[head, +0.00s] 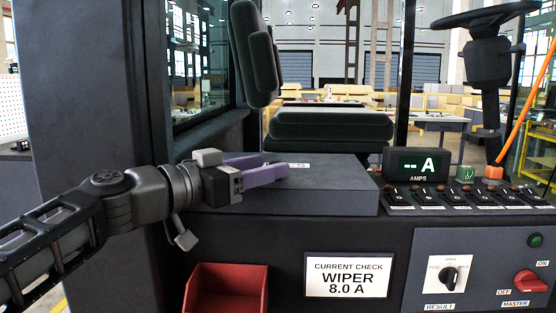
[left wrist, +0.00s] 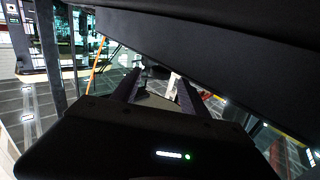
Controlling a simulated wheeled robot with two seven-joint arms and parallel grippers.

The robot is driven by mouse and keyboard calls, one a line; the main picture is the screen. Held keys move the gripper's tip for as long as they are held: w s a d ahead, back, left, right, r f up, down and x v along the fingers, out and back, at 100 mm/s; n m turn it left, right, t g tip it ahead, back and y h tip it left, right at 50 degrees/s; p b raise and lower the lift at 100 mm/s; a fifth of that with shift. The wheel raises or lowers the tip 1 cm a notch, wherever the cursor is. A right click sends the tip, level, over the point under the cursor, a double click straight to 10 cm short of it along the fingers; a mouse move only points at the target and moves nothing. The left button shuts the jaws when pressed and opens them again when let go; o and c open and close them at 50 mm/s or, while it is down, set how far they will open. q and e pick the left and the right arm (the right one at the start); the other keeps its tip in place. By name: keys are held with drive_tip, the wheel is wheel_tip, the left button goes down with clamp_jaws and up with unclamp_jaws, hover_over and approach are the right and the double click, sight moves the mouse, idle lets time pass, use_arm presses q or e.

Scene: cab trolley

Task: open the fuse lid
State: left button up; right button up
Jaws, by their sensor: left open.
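The fuse lid appears to be the flat dark grey top of a wide low box (head: 325,186) on the console. It looks closed, lying level, with a small white label partly visible near its back edge. My left gripper (head: 275,168) is at the box's left part, its purple fingers pointing right, apart and empty. Whether the fingers touch the lid cannot be told. In the left wrist view, the two dark fingers (left wrist: 158,88) reach forward with a gap between them, beneath a large dark surface. My right gripper does not show.
An amps display (head: 416,165) and a row of black switches (head: 455,197) stand right of the box. A red bin (head: 226,288) is below, beside a wiper sign (head: 349,277). A seat (head: 330,125) is behind. A red master switch (head: 530,281) is lower right.

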use_arm(q)
drive_tip(key=shift+p+x, duration=0.35)
drive_tip(key=shift+x, duration=1.55)
clamp_jaws()
